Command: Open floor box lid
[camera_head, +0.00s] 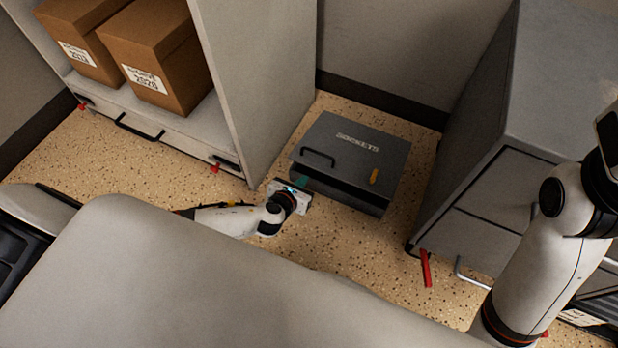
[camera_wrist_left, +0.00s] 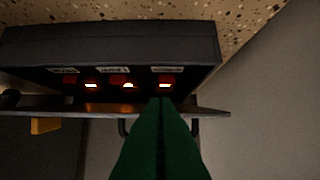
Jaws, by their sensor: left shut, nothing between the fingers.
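The floor box is a dark grey box on the speckled floor, with a grey lid (camera_head: 349,145) that carries white lettering, a black handle (camera_head: 318,157) and a yellow latch (camera_head: 374,176). The lid stands partly raised, with a dark gap above the box body (camera_head: 345,196). The left wrist view looks into the gap, where sockets with lit orange marks (camera_wrist_left: 128,85) show inside the box body (camera_wrist_left: 110,45). My left gripper (camera_head: 302,182) has green fingers, shut and empty, with the tips at the lid's edge (camera_wrist_left: 210,113) by the gap. My right gripper is out of view.
A shelf unit (camera_head: 240,80) with brown cartons (camera_head: 160,55) stands left of the box. A grey cabinet (camera_head: 545,90) stands to the right, with a red piece (camera_head: 426,268) low at its corner. Bare floor (camera_head: 120,155) lies before the shelf.

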